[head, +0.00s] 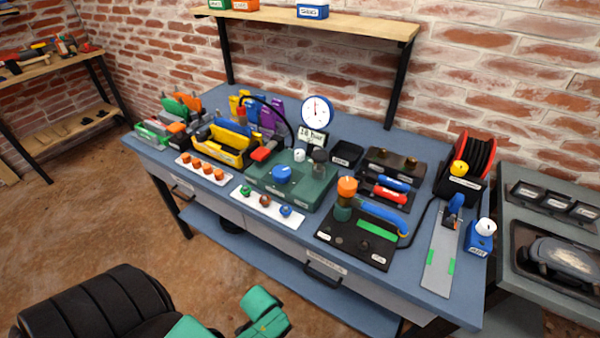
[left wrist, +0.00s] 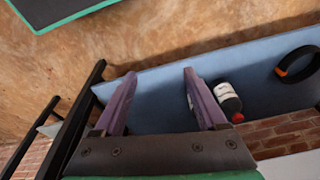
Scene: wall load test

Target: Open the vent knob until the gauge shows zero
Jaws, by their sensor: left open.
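A green test unit (head: 311,192) stands on the blue workbench in the head view. A round blue knob (head: 281,174) is on its top, with a white knob (head: 299,155) behind it; their labels are too small to read, so I cannot tell which is the vent knob. A round white gauge (head: 317,110) stands behind the unit, its needle pointing about straight up. My left gripper (left wrist: 158,73) is open and empty in the left wrist view, with the blue lower shelf (left wrist: 165,104) behind its fingers. My right gripper is not in view.
An orange-topped valve on a black plate (head: 352,240) stands right of the unit. A white strip with several small knobs (head: 268,206) lies in front. A drawer handle (head: 323,273) sticks out below. A bottle (left wrist: 228,99) and black ring (left wrist: 298,66) are on the lower shelf.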

